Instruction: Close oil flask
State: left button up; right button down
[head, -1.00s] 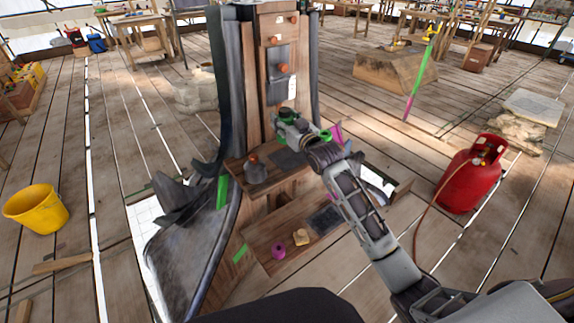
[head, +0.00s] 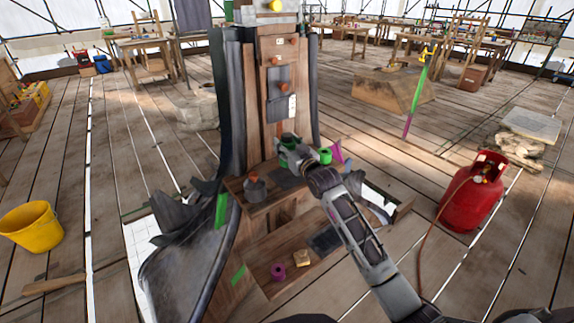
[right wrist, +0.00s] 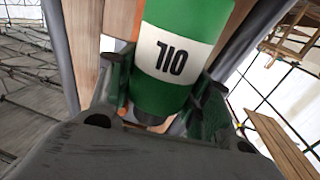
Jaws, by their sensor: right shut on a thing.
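The oil flask (right wrist: 180,50) is a green cylinder with a white band marked "OIL", which reads upside down in the right wrist view. My right gripper (right wrist: 160,100) has a finger on each side of it and is shut on its lower part in that picture. In the head view the right gripper (head: 291,152) is over the wooden shelf of the spire, with the dark green flask (head: 288,138) at its fingers. I cannot make out the flask's cap or whether it is closed. My left gripper is not in view.
On the shelf (head: 262,207) stand a grey pot with an orange top (head: 255,188) and a green cylinder (head: 325,156) close to the gripper. A lower step (head: 255,268) holds a magenta ring (head: 278,271) and a yellowish block (head: 301,258). A red gas cylinder (head: 468,200) stands at right.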

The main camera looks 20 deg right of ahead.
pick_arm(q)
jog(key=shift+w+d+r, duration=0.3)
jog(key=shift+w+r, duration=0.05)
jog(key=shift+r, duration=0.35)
pick_arm(e)
jog(key=shift+f, duration=1.45)
jog(key=shift+f, duration=0.1)
jog(key=shift+f, duration=0.35)
notch_tip(320, 180, down, 2)
jog(key=shift+f+b, duration=0.25)
jog(key=shift+b, duration=0.25)
jog(key=shift+f, duration=0.2)
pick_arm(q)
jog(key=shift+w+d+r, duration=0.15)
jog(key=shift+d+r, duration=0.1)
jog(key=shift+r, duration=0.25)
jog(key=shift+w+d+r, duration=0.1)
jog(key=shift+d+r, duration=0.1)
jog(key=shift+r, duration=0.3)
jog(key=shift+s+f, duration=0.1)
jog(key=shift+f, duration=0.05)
